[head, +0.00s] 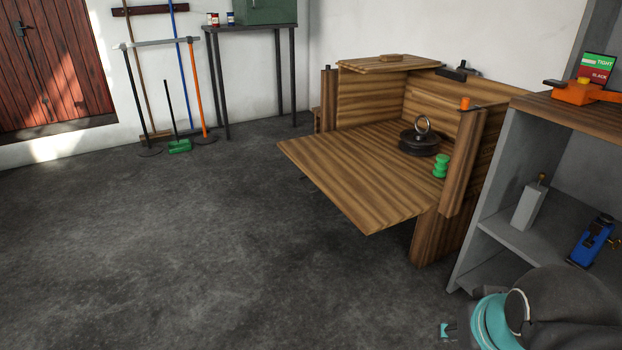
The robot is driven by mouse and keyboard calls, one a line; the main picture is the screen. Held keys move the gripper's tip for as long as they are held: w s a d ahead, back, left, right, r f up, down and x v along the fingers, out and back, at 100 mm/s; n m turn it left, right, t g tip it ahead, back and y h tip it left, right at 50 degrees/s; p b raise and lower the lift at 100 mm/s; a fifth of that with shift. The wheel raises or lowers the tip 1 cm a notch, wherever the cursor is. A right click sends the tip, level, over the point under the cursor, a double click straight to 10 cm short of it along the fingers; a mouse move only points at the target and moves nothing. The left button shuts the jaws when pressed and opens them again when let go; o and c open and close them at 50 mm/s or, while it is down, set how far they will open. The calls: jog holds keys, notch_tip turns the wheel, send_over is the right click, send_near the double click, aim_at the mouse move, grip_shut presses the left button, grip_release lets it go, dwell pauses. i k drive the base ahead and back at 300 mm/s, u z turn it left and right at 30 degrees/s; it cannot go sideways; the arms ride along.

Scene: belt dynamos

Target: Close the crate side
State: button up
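The wooden crate (370,100) stands against the wall at the right of the head view. Its front side (340,175) is open, folded out and down to lie roughly level like a shelf. A dark round weight (418,143) with a ring on top and a green spool-shaped piece (440,166) sit inside, near the crate's right end. Part of my arm, dark with a teal band, shows at the bottom right, apart from the crate. My gripper is not clearly visible.
A grey shelf unit (500,240) with a wooden top stands close to the crate's right. An orange tool (580,92) lies on it. Brooms (190,90) and a dark table (250,29) stand at the back left. The grey floor (200,250) before the crate is clear.

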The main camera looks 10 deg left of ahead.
aim_at(374, 196)
jog(key=u, duration=0.35)
jog(key=i, duration=0.75)
jog(key=u, duration=0.95)
jog(key=i, duration=0.4)
jog(key=u, duration=0.4)
